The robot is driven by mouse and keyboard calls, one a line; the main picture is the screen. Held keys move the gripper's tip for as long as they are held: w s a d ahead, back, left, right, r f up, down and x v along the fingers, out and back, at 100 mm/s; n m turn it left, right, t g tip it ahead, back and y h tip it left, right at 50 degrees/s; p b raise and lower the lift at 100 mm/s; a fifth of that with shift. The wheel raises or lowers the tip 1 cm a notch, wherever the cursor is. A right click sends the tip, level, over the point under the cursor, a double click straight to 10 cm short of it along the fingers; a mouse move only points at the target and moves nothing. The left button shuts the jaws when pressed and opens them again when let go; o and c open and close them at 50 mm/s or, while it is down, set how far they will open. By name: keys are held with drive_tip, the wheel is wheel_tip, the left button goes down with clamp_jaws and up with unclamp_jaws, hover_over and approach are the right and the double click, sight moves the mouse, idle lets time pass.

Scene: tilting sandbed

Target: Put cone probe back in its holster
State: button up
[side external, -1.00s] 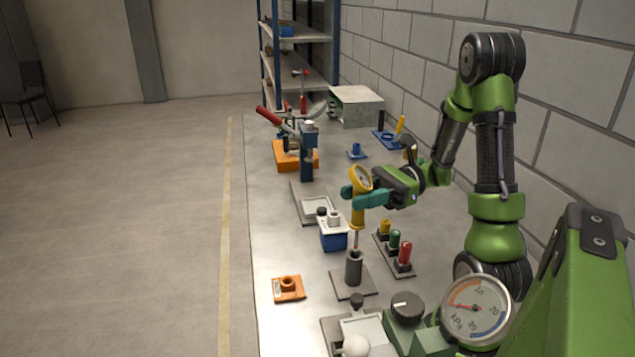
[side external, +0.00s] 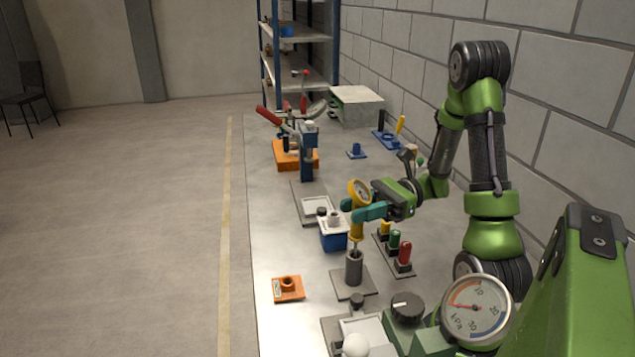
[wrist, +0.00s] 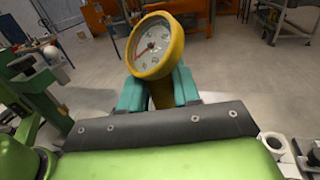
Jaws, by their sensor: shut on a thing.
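The cone probe (side external: 357,226) is yellow, with a round dial on top and a thin rod below. It stands about upright above the grey cylindrical holster (side external: 354,268), which sits on a flat square plate. The rod's lower end reaches the holster's mouth and seems to be inside it; its tip is hidden. The yellow body is still above the holster's rim. My gripper (side external: 362,212) has teal fingers shut on the probe below its dial. In the wrist view the probe's dial (wrist: 155,46) faces the camera between the teal fingers, and the holster is hidden.
A blue box with a white top (side external: 333,233) stands close to the left of the holster. A rack of yellow, green and red plugs (side external: 395,250) is to its right. An orange block (side external: 288,288) lies at front left, with a black knob (side external: 407,306) at front right.

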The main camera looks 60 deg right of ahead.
sight(359, 227)
drive_tip(key=shift+f, duration=2.15)
drive_tip(key=o, duration=1)
drive_tip(key=shift+c, duration=0.2)
drive_tip(key=shift+f, duration=0.1)
drive_tip(key=shift+d, duration=0.1)
drive_tip(key=v, duration=1.2)
